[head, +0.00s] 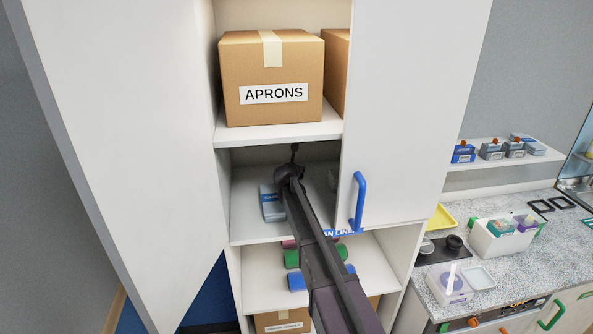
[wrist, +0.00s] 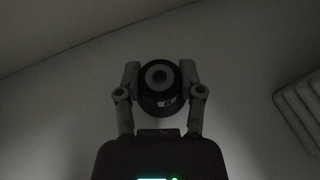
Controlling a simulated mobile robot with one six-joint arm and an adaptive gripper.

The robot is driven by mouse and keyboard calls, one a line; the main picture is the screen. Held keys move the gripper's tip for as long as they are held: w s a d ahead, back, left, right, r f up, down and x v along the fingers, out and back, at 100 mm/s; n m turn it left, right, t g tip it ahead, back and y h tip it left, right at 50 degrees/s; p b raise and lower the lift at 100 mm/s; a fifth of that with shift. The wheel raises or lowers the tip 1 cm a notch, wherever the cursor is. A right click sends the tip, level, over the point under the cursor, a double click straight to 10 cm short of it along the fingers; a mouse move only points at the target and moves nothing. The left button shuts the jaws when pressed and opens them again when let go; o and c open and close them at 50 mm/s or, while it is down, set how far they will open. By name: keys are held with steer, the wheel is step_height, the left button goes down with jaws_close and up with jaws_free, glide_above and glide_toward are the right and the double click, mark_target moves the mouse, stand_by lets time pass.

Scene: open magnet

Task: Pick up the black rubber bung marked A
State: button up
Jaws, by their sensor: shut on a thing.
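The black rubber bung (wrist: 150,104) is a short dark cylinder with a grey ring on its end. It sits between the two fingers of my gripper (wrist: 159,72) in the wrist view, and they are shut on it. A small pale mark shows on its side, too small and dim to read. In the head view my arm reaches into the cupboard's middle compartment. There, my wrist and arm hide the bung.
A cardboard box marked APRONS (head: 273,80) stands on the shelf above. A grey-blue pack (head: 271,204) lies left of my arm. The cupboard's right door (head: 400,120) with a blue handle (head: 358,203) is close on the right. Coloured items lie on the shelf below.

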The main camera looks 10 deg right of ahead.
steer(key=shift+r+p, duration=4.7)
steer(key=shift+r, duration=0.15)
steer(key=shift+s, duration=0.1)
